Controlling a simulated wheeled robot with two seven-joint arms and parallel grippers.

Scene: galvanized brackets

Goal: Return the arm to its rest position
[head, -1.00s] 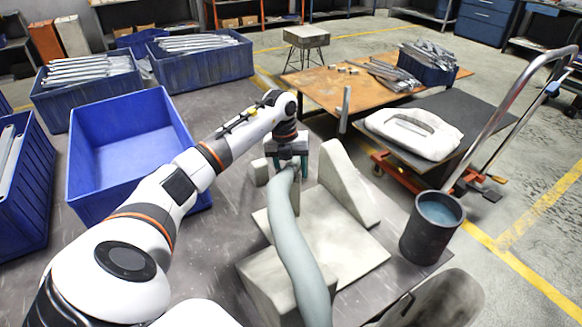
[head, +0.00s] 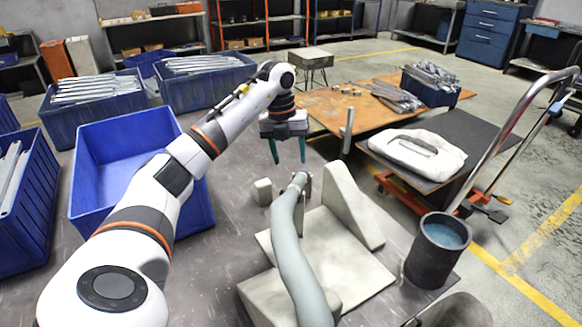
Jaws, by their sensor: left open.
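My left gripper (head: 288,152) is open and empty, its two teal fingers pointing down. It hangs above and a little behind the upper end of a curved grey-green tube (head: 289,240). The tube lies over a pale grey fixture (head: 335,257) with a triangular upright plate (head: 350,205) on its right. The gripper is apart from the tube. My left arm reaches in from the lower left. My right gripper is not in view.
An empty blue bin (head: 127,130) stands left of my arm, with bins of metal brackets (head: 97,90) behind. A small block (head: 262,191) lies near the fixture. A dark bucket (head: 437,250) and a hand cart (head: 490,150) stand at right. A brown table (head: 340,110) is behind.

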